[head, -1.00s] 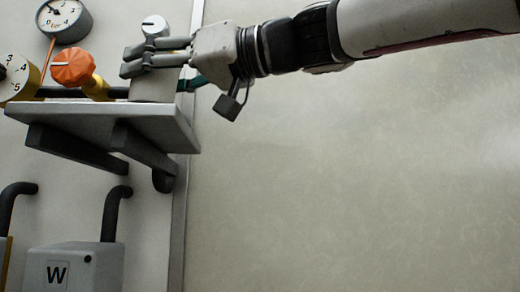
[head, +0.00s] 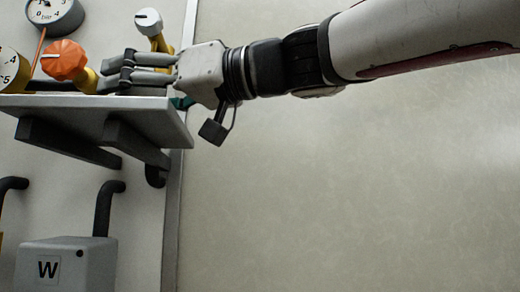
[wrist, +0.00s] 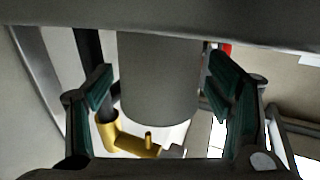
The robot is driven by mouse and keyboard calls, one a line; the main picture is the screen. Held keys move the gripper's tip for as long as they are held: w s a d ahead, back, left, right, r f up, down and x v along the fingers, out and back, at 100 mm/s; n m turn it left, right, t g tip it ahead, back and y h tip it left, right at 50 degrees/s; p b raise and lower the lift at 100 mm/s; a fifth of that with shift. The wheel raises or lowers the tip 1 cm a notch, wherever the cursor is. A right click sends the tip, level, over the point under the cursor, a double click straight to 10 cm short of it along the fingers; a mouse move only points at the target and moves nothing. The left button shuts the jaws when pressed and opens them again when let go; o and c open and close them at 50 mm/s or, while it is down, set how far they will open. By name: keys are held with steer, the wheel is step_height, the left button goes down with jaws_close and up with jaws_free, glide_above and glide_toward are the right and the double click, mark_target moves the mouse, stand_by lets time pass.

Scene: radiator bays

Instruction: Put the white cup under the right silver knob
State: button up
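The right silver knob (head: 148,22), on a yellow pipe, stands above my fingers in the head view. My gripper (head: 112,72) is low over the shelf (head: 150,115), fingers pointing left. In the wrist view, a pale grey cylinder, the white cup (wrist: 160,78), is between my two green-padded fingers. Narrow gaps show on both sides, so the gripper looks open around it.
An orange knob (head: 65,60) on a yellow pipe is left of my fingers. A gauge (head: 55,12) and a numbered dial (head: 10,70) are farther left. A grey box marked W (head: 68,262) is below the shelf. The wall to the right is clear.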

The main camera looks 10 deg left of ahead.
stand_by(0.3)
steer(key=shift+d+r, duration=0.15)
steer(key=s+d+b, duration=0.1)
steer(key=d+b, duration=0.3)
steer(key=d, duration=0.8)
steer(key=w+d+f+m+t+h, duration=0.2)
steer(key=d+f+m+h, duration=0.15)
steer(key=f, duration=0.65)
steer(key=w+d+f+m+t+h, duration=0.1)
steer(key=d+f+m+h, duration=0.3)
steer(key=f, duration=0.5)
steer(key=w+d+f+m+t+h, duration=0.25)
steer(key=d+f, duration=0.25)
steer(key=f, duration=0.5)
steer(key=s+d+f+m+g+h, duration=0.1)
steer(key=s+d+f+m+h, duration=0.2)
steer(key=d+f, duration=0.6)
steer(key=s+d+f+m+g+h, duration=0.1)
steer(key=s+d+f+m+h, duration=0.3)
steer(key=d+f, duration=0.5)
step_height(320, 180, down, 4)
steer(key=shift+s+f+h+p, duration=0.15)
steer(key=shift+s+h+p, duration=0.15)
steer(key=shift+s+h, duration=0.35)
